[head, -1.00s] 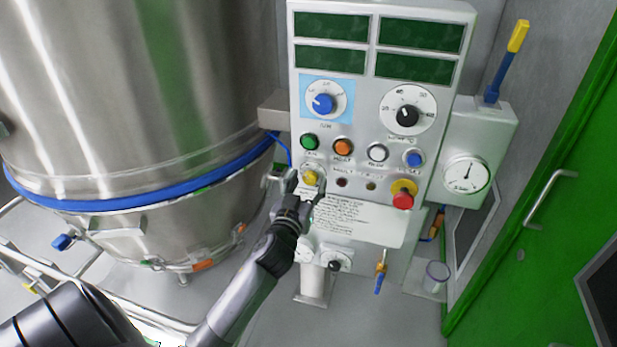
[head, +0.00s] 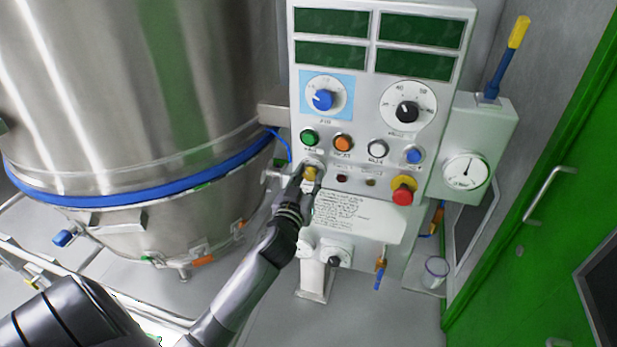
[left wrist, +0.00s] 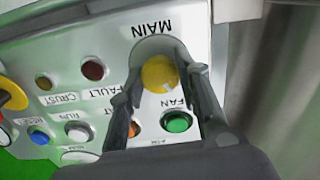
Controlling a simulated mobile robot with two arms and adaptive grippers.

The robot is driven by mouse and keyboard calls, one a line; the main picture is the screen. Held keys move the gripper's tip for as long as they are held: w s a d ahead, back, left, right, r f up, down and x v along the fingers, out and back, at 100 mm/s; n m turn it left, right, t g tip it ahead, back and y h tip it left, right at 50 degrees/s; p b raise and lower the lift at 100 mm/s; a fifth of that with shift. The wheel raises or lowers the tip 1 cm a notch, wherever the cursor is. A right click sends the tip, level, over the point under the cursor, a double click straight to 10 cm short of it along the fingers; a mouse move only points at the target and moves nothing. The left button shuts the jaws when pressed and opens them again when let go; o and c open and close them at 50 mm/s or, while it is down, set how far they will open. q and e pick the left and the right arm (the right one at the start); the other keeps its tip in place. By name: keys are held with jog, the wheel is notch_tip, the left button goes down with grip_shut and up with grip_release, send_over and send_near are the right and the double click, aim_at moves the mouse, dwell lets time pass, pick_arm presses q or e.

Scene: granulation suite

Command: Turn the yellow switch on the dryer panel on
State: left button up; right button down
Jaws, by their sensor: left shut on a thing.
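The yellow switch (head: 310,172) sits at the lower left of the dryer panel (head: 364,187), below the green button. In the left wrist view the yellow switch (left wrist: 159,74) is round, under the word MAIN, with a small pale mark on its edge toward FAN. My left gripper (head: 305,180) is at the switch, its fingers on both sides of it. In the left wrist view my left gripper (left wrist: 163,82) is shut on the switch. The fingers hide part of the switch in the head view. My right gripper is not in view.
Near the switch are the green button (head: 309,137), the orange button (head: 343,143) and a red emergency knob (head: 402,192). A steel dryer vessel (head: 130,90) stands left. A box with a yellow-tipped lever (head: 518,33) is right, beside a green door (head: 560,200).

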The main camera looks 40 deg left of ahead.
pick_arm(q)
jog(key=shift+c, duration=1.2)
jog(key=shift+m, duration=0.3)
jog(key=m, duration=0.4)
jog(key=shift+m+p, duration=0.3)
jog(key=shift+p, duration=0.1)
jog(key=m, duration=0.6)
jog(key=shift+m+p, duration=0.4)
jog(key=o, duration=1.1)
jog(key=shift+o, duration=0.2)
jog(key=shift+s, duration=0.1)
